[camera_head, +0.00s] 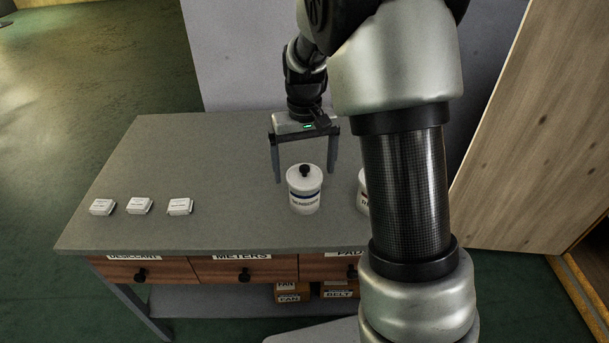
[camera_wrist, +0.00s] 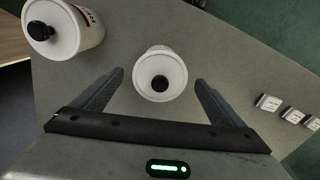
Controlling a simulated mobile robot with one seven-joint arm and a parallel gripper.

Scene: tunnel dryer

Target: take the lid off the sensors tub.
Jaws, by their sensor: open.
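A white tub (camera_head: 304,196) with a dark printed label stands on the grey table. The label is too small to read surely. Its white lid (camera_head: 293,174) is on, with a round black knob (camera_head: 305,170) on top. My gripper (camera_head: 305,180) is open and empty, its fingers pointing down at the tub from above and behind. In the wrist view, the lid (camera_wrist: 146,86) lies between and just beyond the fingertips (camera_wrist: 160,78), with a gap on each side. I see no contact between the fingers and the lid.
A second white tub (camera_head: 363,190) stands to the right, mostly hidden by my arm; its black knob (camera_wrist: 40,31) shows in the wrist view. Several small white boxes (camera_head: 140,205) sit at the table's left. Labelled drawers (camera_head: 215,271) are below the top (camera_head: 225,150). The back left is clear.

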